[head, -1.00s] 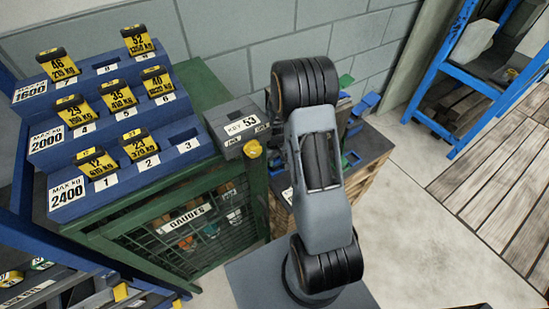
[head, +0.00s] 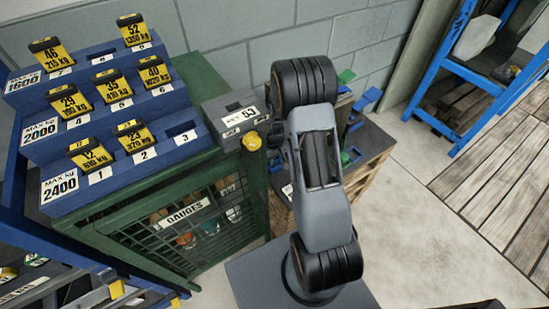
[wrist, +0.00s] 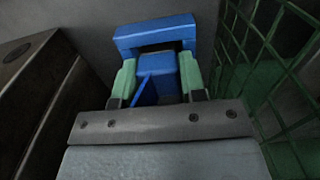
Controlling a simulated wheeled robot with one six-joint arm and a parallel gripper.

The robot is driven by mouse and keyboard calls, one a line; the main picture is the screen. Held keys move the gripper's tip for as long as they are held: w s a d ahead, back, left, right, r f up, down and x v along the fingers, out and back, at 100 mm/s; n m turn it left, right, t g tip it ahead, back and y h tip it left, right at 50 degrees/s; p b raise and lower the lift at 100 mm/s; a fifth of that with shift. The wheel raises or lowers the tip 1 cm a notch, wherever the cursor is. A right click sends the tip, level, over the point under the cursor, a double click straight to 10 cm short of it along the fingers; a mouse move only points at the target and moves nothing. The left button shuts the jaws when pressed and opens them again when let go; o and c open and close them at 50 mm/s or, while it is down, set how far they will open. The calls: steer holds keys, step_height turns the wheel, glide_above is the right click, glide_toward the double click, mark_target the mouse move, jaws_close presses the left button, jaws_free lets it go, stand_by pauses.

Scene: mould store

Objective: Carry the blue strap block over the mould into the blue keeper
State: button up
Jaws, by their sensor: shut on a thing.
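My gripper (wrist: 158,82) has pale green fingers in the wrist view. It is shut on the blue strap block (wrist: 162,68). A wider blue crosspiece (wrist: 153,32) shows just beyond the fingertips; I cannot tell whether it is part of the block or a separate piece. In the head view my arm hides the gripper and block. I cannot tell which is the task's keeper. The mould is mostly hidden behind my arm.
A green mesh cabinet (head: 232,168) stands left of the stand; its mesh shows close on the right in the wrist view (wrist: 262,48). Floor (head: 430,235) is clear at right.

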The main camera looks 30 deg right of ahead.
steer(key=shift+s+f, duration=0.1)
steer(key=shift+f, duration=0.05)
steer(key=o, duration=0.7)
steer(key=shift+o, duration=1.3)
steer(key=shift+r, duration=0.35)
step_height(320, 180, up, 13)
steer(key=p, duration=0.2)
steer(key=shift+r, duration=0.2)
